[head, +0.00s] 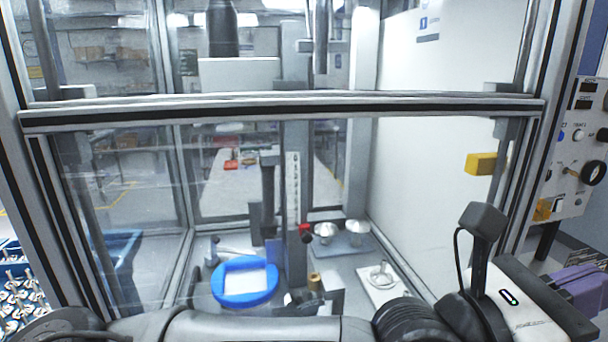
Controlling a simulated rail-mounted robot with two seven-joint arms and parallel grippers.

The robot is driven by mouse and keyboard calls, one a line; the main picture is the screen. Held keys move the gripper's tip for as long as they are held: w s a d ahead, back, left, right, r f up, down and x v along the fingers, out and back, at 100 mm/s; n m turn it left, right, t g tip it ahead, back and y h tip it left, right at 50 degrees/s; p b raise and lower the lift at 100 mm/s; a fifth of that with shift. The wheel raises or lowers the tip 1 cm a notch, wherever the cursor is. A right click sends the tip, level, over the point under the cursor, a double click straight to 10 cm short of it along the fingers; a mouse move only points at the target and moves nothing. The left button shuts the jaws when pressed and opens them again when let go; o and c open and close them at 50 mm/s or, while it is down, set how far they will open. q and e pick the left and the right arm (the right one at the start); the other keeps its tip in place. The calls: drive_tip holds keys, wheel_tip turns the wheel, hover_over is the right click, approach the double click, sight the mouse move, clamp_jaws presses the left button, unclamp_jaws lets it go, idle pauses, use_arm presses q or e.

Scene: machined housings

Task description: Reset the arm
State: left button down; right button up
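One of my arms (265,327) lies across the bottom edge, in front of the machine. It comes in from the left, so I take it as my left arm. Its wrist is at the lower right, with a black camera bracket standing up from it. My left gripper (583,284) points right, with a white and black body and purple parts at the right edge. The frame cuts it off, and whether it is open or shut does not show. Nothing is visibly held. My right gripper is not in view.
A framed clear enclosure (280,108) fills the middle. Inside are a blue ring-shaped fixture (232,299), a plate with metal domes (343,250) and a white plate with a metal part (401,294). A control panel (583,150) is at right. Blue bins of metal parts (20,300) are at left.

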use_arm(q)
drive_tip(key=s+a+r+n+t+h, duration=0.2)
drive_tip(key=a+r+n+t+h, duration=0.3)
drive_tip(key=r+n, duration=0.5)
drive_tip(key=w+a+r+n+t+y, duration=0.25)
drive_tip(key=a+n+t+y, duration=0.65)
drive_tip(key=n+t, duration=0.8)
drive_tip(key=w+a+f+n+g+y, duration=0.2)
drive_tip(key=w+a+f+n+y, duration=0.4)
drive_tip(key=a+f+n, duration=0.45)
drive_tip(key=w+a+f+n+g+y, duration=0.3)
drive_tip(key=a+f+n+y, duration=0.55)
drive_tip(key=f, duration=0.35)
drive_tip(key=s+a+f+n+g+y, duration=0.1)
drive_tip(key=s+a+f+n+g, duration=0.3)
drive_tip(key=f, duration=0.6)
drive_tip(key=s+a+f+y, duration=0.1)
drive_tip(key=a+f, duration=0.4)
drive_tip(key=f, duration=0.5)
drive_tip(key=s+a+f+n+g+y, duration=0.1)
drive_tip(key=s+a+f+g, duration=0.3)
drive_tip(key=f, duration=0.6)
drive_tip(key=s+a+f+g, duration=0.3)
drive_tip(key=s+f+g, duration=0.2)
drive_tip(key=s+f, duration=1.25)
wheel_tip(320, 180, up, 38)
drive_tip(key=p, duration=3.7)
drive_tip(key=shift+d+r+n+p, duration=0.2)
drive_tip(key=shift+d+n+p, duration=0.1)
drive_tip(key=shift+n+p, duration=0.1)
